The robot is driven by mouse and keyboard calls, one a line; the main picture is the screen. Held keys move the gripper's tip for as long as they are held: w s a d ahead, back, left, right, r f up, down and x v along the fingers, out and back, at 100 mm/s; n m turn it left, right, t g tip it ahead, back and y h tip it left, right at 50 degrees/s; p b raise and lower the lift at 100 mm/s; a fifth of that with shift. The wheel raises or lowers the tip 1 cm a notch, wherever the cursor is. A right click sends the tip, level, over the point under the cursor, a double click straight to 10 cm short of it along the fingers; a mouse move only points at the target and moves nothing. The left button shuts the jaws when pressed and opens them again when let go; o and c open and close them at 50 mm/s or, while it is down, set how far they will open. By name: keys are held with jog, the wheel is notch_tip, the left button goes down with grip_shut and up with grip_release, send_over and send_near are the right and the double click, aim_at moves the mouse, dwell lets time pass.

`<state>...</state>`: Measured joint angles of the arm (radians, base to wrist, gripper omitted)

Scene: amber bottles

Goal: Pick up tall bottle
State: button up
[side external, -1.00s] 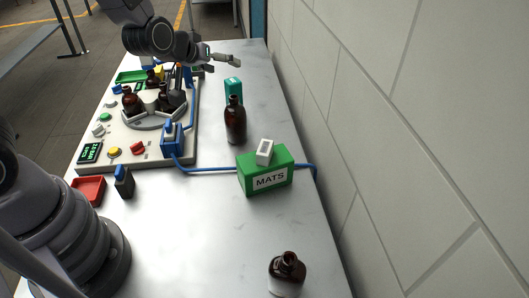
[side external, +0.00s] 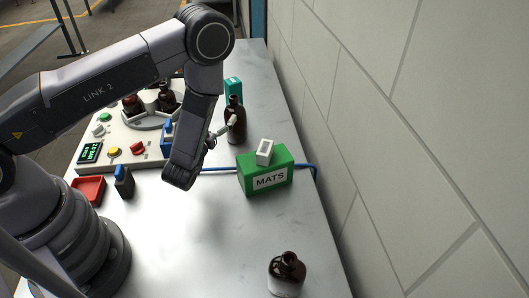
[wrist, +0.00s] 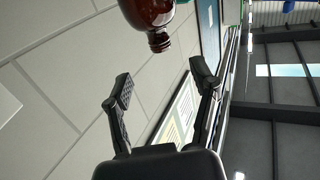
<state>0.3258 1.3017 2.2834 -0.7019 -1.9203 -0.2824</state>
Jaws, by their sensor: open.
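The tall amber bottle (side external: 236,122) stands upright on the white table, behind the green MATS box. My gripper (side external: 222,130) is open close to the bottle's left side in the side view, with one finger overlapping the bottle's body. In the wrist view both fingers of my gripper (wrist: 162,84) are spread and nothing is between them. A brown bottle's neck and shoulder (wrist: 153,18) show at the top of the wrist view, beyond the fingertips. Whether a finger touches the bottle I cannot tell.
A green MATS box (side external: 265,172) with a small white block (side external: 265,152) on it stands in front of the tall bottle. A teal box (side external: 233,91) stands behind. A shorter brown bottle (side external: 287,270) is at the near edge. A control panel (side external: 146,151) is at left; a wall is at right.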

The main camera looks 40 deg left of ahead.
aim_at(232, 102)
jog(key=x, duration=0.9)
jog(key=shift+w+f, duration=0.1)
grip_shut()
